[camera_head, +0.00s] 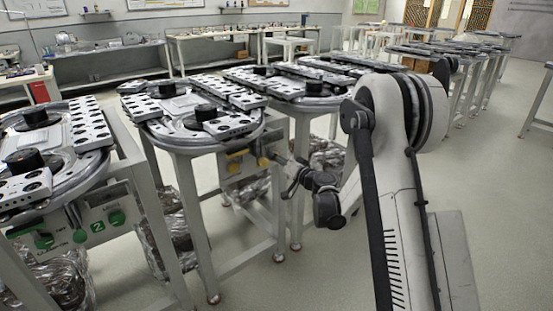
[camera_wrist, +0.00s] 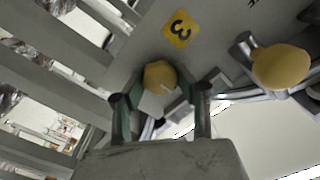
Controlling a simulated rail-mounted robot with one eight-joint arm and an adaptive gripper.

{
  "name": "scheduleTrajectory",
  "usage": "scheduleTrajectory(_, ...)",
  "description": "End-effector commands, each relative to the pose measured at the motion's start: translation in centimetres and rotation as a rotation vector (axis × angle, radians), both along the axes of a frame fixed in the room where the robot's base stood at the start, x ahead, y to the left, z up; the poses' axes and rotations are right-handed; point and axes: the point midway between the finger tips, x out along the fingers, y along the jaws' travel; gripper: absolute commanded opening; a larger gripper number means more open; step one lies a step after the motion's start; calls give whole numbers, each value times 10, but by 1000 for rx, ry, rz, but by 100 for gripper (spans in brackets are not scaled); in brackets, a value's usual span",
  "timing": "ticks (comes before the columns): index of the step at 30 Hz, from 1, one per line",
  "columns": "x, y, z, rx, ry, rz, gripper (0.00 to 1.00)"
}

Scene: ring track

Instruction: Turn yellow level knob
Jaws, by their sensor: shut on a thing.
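A yellow knob (camera_wrist: 159,77) with a pale pointer line sits on a grey panel in the middle of the wrist view. My gripper (camera_wrist: 160,93) has its two dark green-grey fingers on either side of this knob and is shut on it. A second yellow knob (camera_wrist: 280,66) on a grey mount stands to the right, clear of the fingers.
Table legs (camera_head: 197,230) and foil-wrapped bundles (camera_head: 165,240) stand around the panels. Bare floor (camera_head: 490,210) is open at right.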

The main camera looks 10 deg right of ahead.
Motion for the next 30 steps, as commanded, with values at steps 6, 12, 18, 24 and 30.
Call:
scheduleTrajectory(6,0,0,-1,94,45,0,4)
scheduleTrajectory(12,0,0,-1,243,116,0,4)
scheduleTrajectory(18,0,-1,-2,415,199,0,4)
scheduleTrajectory(24,0,-1,-2,582,279,0,4)
scheduleTrajectory(30,1,-1,-2,725,347,0,4)
